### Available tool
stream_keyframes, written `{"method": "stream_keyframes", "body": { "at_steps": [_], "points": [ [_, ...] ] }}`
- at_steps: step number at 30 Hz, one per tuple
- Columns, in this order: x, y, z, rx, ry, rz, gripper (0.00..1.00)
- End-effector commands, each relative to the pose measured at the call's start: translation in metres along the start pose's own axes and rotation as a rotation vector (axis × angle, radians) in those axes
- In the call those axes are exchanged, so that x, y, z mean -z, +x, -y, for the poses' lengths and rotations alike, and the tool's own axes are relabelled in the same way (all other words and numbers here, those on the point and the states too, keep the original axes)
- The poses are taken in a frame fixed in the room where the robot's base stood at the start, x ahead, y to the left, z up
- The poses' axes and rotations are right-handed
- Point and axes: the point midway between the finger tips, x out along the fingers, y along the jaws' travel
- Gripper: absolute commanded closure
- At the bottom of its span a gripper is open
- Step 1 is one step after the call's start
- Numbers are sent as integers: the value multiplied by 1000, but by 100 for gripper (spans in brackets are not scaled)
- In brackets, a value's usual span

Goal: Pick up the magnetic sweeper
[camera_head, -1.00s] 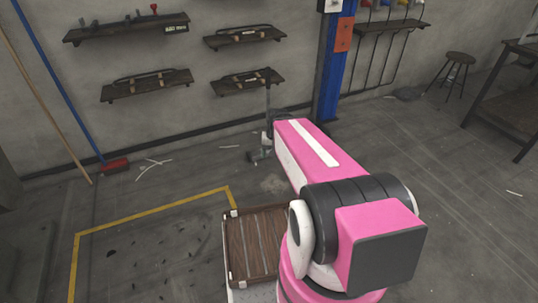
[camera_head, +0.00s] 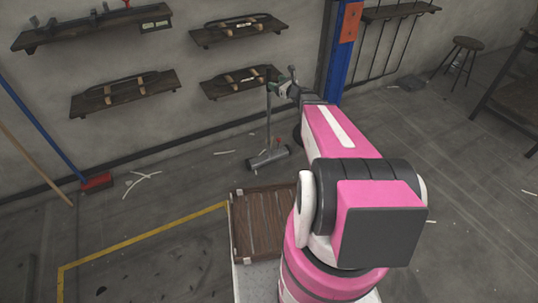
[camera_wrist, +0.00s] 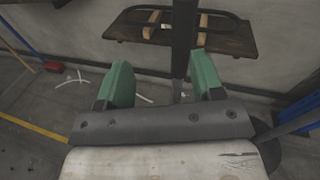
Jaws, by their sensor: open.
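The magnetic sweeper stands upright on the floor near the wall, with a thin dark handle (camera_head: 268,112) and a wide grey head (camera_head: 268,157) at its foot. My gripper (camera_head: 284,84) is at the upper part of the handle, just to its right in the head view. In the wrist view my gripper (camera_wrist: 160,78) has its two green fingers wide apart. The dark handle (camera_wrist: 182,38) shows in the gap, closer to the right finger. Whether it is between the fingers or just beyond them I cannot tell. The sweeper's head is hidden in the wrist view.
Wall shelves (camera_head: 238,82) hang behind the sweeper. A blue post (camera_head: 341,55) stands to the right. A red broom (camera_head: 97,182) leans at the left. A wooden-slatted pallet (camera_head: 262,225) lies in front. White scraps litter the floor.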

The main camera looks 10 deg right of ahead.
Motion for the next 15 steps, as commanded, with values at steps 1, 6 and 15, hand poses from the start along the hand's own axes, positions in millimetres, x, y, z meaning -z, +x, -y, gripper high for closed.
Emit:
{"method": "stream_keyframes", "body": {
  "at_steps": [1,6,15],
  "points": [
    [1,1,10,28,50,18,39],
    [0,4,23,73,133,47,39],
    [-1,43,27,73,135,49,39]
  ]
}}
